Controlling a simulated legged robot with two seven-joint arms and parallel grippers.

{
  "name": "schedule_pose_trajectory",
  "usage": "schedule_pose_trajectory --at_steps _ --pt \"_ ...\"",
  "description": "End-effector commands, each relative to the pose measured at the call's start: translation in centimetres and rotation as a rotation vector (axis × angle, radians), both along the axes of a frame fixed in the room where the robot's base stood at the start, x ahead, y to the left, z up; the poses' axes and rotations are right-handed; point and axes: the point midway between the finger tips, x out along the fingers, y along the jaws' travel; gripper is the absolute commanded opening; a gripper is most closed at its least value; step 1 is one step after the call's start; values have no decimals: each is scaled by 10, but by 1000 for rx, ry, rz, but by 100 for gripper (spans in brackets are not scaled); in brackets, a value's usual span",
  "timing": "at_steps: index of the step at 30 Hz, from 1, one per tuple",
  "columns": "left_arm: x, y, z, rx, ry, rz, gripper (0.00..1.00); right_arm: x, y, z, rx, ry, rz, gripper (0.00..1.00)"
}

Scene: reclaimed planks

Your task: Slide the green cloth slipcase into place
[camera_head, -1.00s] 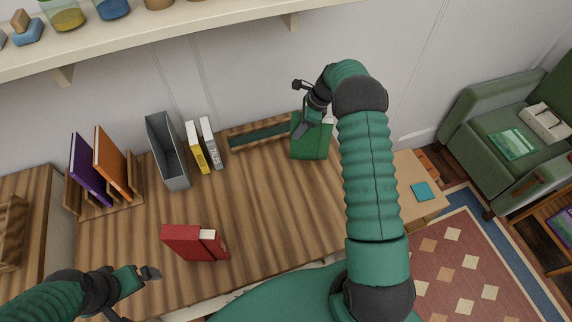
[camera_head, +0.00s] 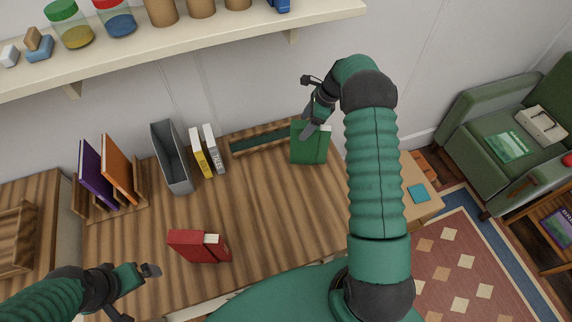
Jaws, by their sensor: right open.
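The green cloth slipcase (camera_head: 309,148) stands on the wooden desk near the wall, at the right end of a long wooden holder with a dark green slot (camera_head: 262,140). My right gripper (camera_head: 307,108) is open at the slipcase's top left; a finger overlaps its upper face, and I cannot tell whether it touches. My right arm passes just right of the slipcase. My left gripper (camera_head: 140,288) is low at the left, over the desk's front edge, with its fingers apart and nothing between them.
A red book box (camera_head: 190,246) stands mid-desk. A grey open file (camera_head: 171,157), a yellow book (camera_head: 202,155) and a grey book (camera_head: 213,150) stand left of the holder. A rack holds purple and orange books (camera_head: 118,168). A shelf (camera_head: 180,47) overhangs behind.

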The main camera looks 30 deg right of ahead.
Motion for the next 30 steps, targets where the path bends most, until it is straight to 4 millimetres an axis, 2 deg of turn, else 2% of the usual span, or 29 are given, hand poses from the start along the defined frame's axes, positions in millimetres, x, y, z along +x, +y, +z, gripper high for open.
schedule_pose_trajectory --at_steps 1,8,14,24,26,30 --pt "0 0 10 0 0 0 98 -2 -2 10 1 1 -1 73" --pt "0 0 6 0 0 0 98 -2 -2 7 0 2 1 73" --pt "0 0 6 0 0 0 98 -2 -2 7 0 1 1 98" --pt "0 0 5 0 0 0 98 -3 -4 9 0 2 1 98" --pt "0 0 4 0 0 0 98 -4 -6 15 -1 1 0 98" --pt "0 0 -2 0 0 0 98 -11 -16 43 -3 -2 1 98"
